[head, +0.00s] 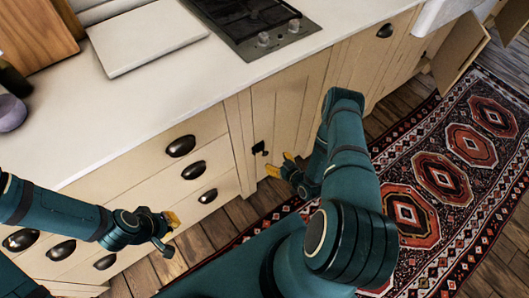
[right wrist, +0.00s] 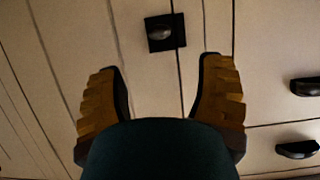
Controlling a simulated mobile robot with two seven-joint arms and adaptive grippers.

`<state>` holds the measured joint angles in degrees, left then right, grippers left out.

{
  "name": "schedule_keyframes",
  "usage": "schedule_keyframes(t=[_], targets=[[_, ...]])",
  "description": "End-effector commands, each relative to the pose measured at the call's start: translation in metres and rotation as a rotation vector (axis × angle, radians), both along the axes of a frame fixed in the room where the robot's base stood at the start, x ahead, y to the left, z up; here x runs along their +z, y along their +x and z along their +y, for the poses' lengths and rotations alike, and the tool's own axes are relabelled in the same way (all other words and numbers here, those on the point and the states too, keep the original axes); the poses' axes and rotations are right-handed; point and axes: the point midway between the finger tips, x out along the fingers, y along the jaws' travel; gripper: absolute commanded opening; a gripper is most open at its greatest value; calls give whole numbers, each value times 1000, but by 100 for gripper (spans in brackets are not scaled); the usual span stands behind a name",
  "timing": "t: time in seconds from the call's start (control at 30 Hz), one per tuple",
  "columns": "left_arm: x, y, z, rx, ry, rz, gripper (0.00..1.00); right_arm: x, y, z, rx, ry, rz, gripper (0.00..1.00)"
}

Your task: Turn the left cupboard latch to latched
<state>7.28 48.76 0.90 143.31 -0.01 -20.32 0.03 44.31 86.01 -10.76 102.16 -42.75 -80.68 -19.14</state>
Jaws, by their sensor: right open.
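The cupboard latch (head: 259,148) is a small black fitting on the cream cupboard front, just right of the drawers in the head view. In the right wrist view the latch (right wrist: 165,33) is a dark square plate with a rounded knob, beside a door seam. I cannot tell which way it is turned. My right gripper (head: 281,164) is open and empty, with yellow fingertips close to the latch, below and right of it. In the right wrist view the latch lies beyond the open fingers, between their lines. My left gripper (head: 170,234) is open and empty before the drawers.
Drawers with dark cup handles (head: 181,146) are left of the latch. The white counter (head: 150,105) with a hob (head: 250,22) runs above. A patterned rug (head: 445,180) lies on the wooden floor. A cupboard door (head: 460,52) stands open at the far right.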

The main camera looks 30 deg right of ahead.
Motion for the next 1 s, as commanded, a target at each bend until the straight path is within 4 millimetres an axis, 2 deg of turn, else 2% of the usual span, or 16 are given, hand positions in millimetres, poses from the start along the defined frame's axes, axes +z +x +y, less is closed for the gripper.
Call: schedule_keyframes(t=[0.3,0.5,0.67,0.93,0.97,1.0], targets=[[-18,3,1,2,2,-8,0,-25,58,5,2,-1,-1,68],[-24,5,1,3,3,-11,0,-35,81,7,0,0,1,68],[-26,5,1,4,3,-12,0,-37,88,7,0,0,1,68],[-25,5,1,4,3,-12,0,-37,89,7,0,1,2,68],[-25,5,1,4,3,-12,0,-37,89,7,0,1,2,66],[-25,5,1,4,3,-12,0,-37,89,7,0,1,2,52]])
